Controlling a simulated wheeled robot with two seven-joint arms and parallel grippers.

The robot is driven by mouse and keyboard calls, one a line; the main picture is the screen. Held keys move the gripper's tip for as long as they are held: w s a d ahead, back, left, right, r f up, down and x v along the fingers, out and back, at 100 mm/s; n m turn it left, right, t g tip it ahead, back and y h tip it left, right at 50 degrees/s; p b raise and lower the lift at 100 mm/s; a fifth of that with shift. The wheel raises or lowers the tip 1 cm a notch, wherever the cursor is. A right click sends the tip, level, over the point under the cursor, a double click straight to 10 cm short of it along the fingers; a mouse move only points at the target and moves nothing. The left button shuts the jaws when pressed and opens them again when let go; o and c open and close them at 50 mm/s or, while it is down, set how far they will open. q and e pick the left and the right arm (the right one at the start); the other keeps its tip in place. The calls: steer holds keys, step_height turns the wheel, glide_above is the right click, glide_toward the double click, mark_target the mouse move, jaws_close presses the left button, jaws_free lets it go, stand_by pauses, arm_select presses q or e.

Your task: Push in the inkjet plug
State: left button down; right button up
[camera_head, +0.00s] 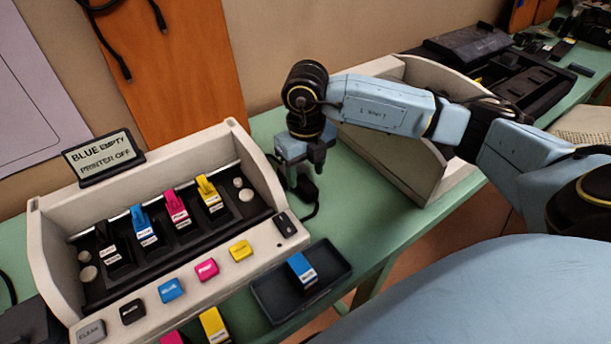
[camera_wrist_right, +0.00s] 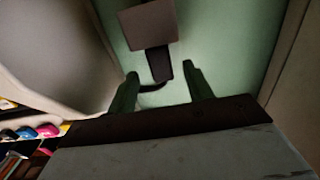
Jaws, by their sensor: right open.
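My right gripper (camera_head: 304,176) points down just right of the inkjet printer (camera_head: 46,232). In the right wrist view its two fingers (camera_wrist_right: 160,72) are apart. A dark plug-like piece (camera_wrist_right: 161,62) lies between and just beyond the fingertips, against a brownish box (camera_wrist_right: 148,25). A dark cable curves from it toward the left finger. I cannot tell how far the plug sits in. In the head view a black cable (camera_head: 312,212) shows on the green table below the gripper, which hides most of the plug. The printer's sign (camera_head: 104,157) reads "BLUE EMPTY PRINTER OFF". My left gripper is not in view.
The printer holds black, blue, magenta and yellow cartridges. A dark tray (camera_head: 268,299) with a blue cartridge (camera_head: 302,269) stands at its front right. A pale panel (camera_head: 440,110) stands behind my right forearm. Black equipment (camera_head: 520,80) fills the far table.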

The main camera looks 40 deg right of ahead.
mark_target(306, 184)
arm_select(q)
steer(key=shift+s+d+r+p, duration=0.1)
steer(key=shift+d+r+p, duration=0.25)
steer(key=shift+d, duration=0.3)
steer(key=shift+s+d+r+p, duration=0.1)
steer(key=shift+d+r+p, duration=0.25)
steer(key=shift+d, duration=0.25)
arm_select(e)
step_height(306, 184, up, 10)
steer(key=shift+r, duration=0.15)
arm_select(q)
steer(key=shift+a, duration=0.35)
